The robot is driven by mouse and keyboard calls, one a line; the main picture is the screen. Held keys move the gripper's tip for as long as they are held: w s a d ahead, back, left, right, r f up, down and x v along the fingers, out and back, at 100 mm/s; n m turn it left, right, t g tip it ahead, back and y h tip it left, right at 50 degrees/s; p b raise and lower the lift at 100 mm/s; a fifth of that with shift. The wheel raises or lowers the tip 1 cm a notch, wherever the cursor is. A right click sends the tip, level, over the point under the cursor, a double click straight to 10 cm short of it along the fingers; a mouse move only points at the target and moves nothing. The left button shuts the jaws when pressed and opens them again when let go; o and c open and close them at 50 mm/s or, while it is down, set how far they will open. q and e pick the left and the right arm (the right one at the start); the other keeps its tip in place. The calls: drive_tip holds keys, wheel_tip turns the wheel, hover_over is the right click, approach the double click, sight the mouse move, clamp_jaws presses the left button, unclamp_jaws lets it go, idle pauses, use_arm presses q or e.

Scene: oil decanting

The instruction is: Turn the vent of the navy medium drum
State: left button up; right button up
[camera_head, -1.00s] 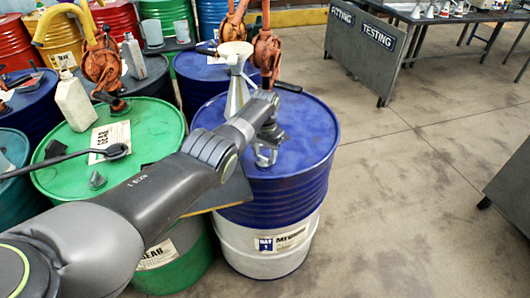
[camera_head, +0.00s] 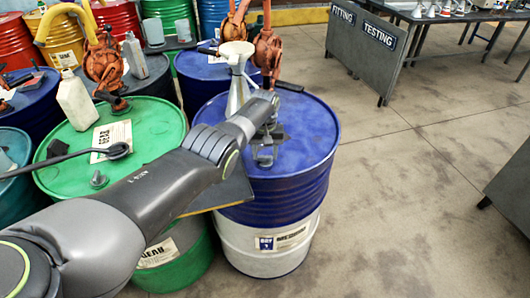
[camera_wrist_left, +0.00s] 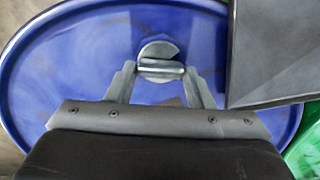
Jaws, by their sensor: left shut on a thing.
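The navy medium drum (camera_head: 305,185) stands in the middle of the head view, blue above a white lower band with a label. Its blue lid (camera_wrist_left: 60,70) fills most of the left wrist view. The vent (camera_wrist_left: 158,50) is a round grey metal cap with a raised bar across it. My left gripper (camera_head: 265,155) reaches down onto the lid near its front. In the left wrist view my left gripper (camera_wrist_left: 161,70) has its two fingers at either end of the bar, shut on the vent. In the head view the fingers largely hide the vent. My right gripper is not in view.
A grey funnel (camera_head: 238,90) and an orange pump (camera_head: 268,50) stand at the drum's back. A green drum (camera_head: 150,120) with a white jug (camera_head: 75,100) stands to the left. A dark plate (camera_wrist_left: 275,50) is at the wrist view's right. Floor (camera_head: 430,180) to the right is clear.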

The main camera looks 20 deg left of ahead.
sight(265, 155)
use_arm(q)
drive_tip(key=shift+r, duration=0.1)
drive_tip(key=o, duration=1)
wheel_tip(265, 155, up, 5)
drive_tip(key=p, duration=0.2)
drive_tip(key=shift+r+p, duration=0.15)
drive_tip(key=shift+p, duration=0.15)
wheel_tip(265, 155, up, 12)
drive_tip(key=b, duration=0.1)
drive_tip(key=shift+b, duration=0.3)
